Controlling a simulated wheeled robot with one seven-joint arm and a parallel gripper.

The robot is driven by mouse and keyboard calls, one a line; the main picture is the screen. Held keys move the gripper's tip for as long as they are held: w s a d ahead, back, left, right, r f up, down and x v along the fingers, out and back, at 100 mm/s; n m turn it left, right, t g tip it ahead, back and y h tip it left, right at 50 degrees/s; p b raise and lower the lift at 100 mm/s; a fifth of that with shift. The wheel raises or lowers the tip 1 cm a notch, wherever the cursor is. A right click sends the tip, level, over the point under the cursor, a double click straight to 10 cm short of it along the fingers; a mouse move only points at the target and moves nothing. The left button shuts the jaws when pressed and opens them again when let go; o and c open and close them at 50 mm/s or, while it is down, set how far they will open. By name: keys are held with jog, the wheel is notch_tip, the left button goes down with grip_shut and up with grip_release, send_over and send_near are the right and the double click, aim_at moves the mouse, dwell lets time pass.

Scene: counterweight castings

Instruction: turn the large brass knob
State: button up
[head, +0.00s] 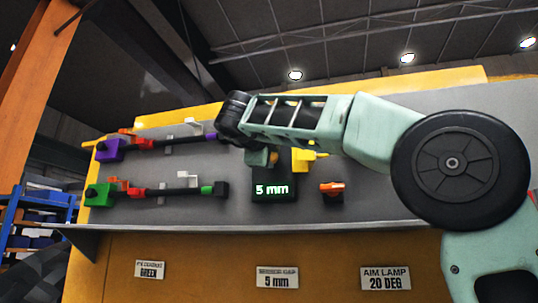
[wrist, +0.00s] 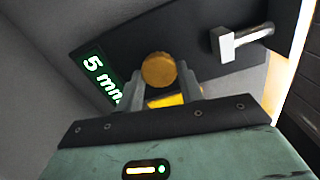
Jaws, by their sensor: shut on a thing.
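The large brass knob (wrist: 158,70) shows in the wrist view between the tips of my gripper (wrist: 163,82), whose two grey fingers are shut on it. In the head view my gripper (head: 262,158) reaches the panel just above a dark block with a lit "5 mm" display (head: 272,189). The knob is mostly hidden there behind my arm's end. The display also shows in the wrist view (wrist: 102,78), left of the knob. A plate below the panel reads "5 mm" (head: 278,277).
A yellow part (head: 308,158) sits right of the gripper, with an orange-topped knob (head: 333,190) below it. Purple (head: 110,150) and green (head: 98,195) blocks with rods stand at left. A white-headed part (wrist: 228,44) is near the knob. The grey panel's (head: 400,195) lower right is clear.

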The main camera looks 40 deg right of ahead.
jog(key=o, duration=1)
jog(key=b+v, duration=0.3)
jog(key=v, duration=1.4)
jog(key=shift+s+a+f, duration=0.1)
jog(key=shift+s+a, duration=0.05)
